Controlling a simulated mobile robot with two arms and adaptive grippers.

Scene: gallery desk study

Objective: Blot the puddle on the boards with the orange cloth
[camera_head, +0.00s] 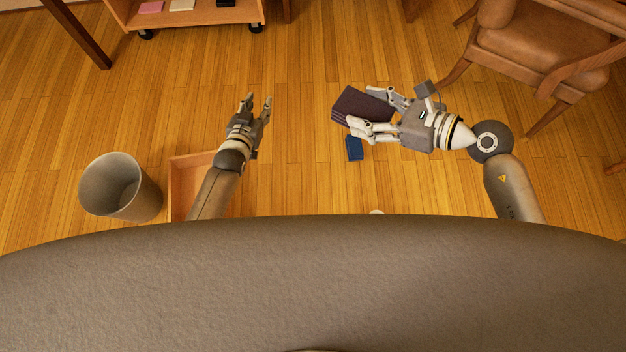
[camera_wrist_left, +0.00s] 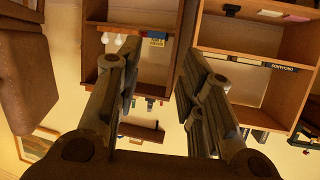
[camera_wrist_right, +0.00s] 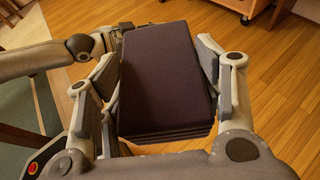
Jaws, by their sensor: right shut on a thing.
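I cannot make out an orange cloth or a puddle in any view. My right gripper (camera_head: 381,110) is shut on a dark purple, layered block (camera_head: 358,103) and appears to hold it above the boards. The block (camera_wrist_right: 165,75) fills the space between the fingers in the right wrist view, with several layers along its near edge. My left gripper (camera_head: 257,101) is open and empty over the floor. Its fingers stand apart in the left wrist view (camera_wrist_left: 165,75), facing shelves.
A small blue thing (camera_head: 354,148) shows just below the block. A grey bin (camera_head: 108,185) and a wooden box (camera_head: 188,165) stand at left. A wheeled wooden unit (camera_head: 200,17) is at the back, a brown chair (camera_head: 535,55) at back right.

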